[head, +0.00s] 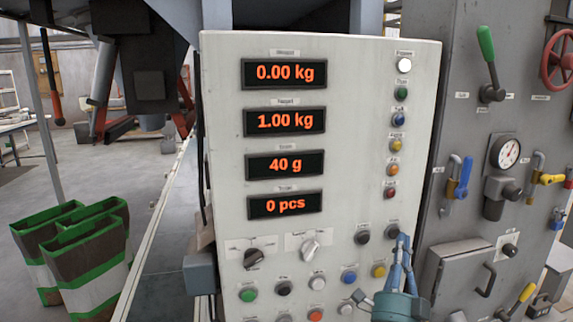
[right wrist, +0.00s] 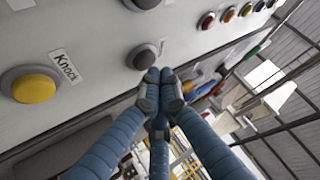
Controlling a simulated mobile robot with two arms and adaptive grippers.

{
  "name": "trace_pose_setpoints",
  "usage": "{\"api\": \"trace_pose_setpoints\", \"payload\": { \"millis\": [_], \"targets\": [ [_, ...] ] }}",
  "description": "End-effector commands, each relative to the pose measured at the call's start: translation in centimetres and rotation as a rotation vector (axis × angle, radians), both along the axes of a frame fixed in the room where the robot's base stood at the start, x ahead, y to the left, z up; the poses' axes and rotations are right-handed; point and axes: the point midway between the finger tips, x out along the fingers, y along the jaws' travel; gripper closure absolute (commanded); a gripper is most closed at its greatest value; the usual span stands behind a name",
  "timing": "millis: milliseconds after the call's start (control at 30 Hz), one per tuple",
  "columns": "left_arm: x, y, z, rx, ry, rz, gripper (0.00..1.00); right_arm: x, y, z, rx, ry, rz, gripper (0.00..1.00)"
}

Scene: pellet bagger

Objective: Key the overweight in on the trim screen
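The pale control panel (head: 343,130) has orange displays reading 0.00 kg (head: 285,73), 1.00 kg (head: 285,121), 40 g (head: 285,166) and 0 pcs (head: 285,206). The labels above them are too small to read surely. My right gripper (head: 401,240) is at the panel's lower right, its blue fingers together and empty. In the right wrist view its fingertips (right wrist: 160,84) are just beside a dark push button (right wrist: 142,57); I cannot tell whether they touch it. That button appears partly behind the fingers in the head view (head: 391,231). My left gripper is not in view.
Another dark button (head: 362,237), a yellow button (head: 379,271) labelled Knock in the wrist view, and two knobs (head: 310,248) are close by. A column of lamps (head: 397,119) runs above. A grey valve cabinet (head: 470,140) stands at right, green-striped bags (head: 85,255) at left.

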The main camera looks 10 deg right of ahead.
Motion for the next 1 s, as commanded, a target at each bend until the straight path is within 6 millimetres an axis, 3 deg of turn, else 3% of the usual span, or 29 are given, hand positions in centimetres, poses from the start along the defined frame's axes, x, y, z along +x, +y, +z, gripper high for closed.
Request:
{"api": "trace_pose_setpoints", "payload": {
  "millis": [400,1000],
  "targets": [
    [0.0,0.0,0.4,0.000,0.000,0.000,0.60,-0.7,-0.1,0.1,0.000,0.000,0.000,1.00],
    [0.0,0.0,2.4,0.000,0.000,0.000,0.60,-6.1,-0.5,0.1,0.000,-0.001,-0.001,1.00]
  ]
}}
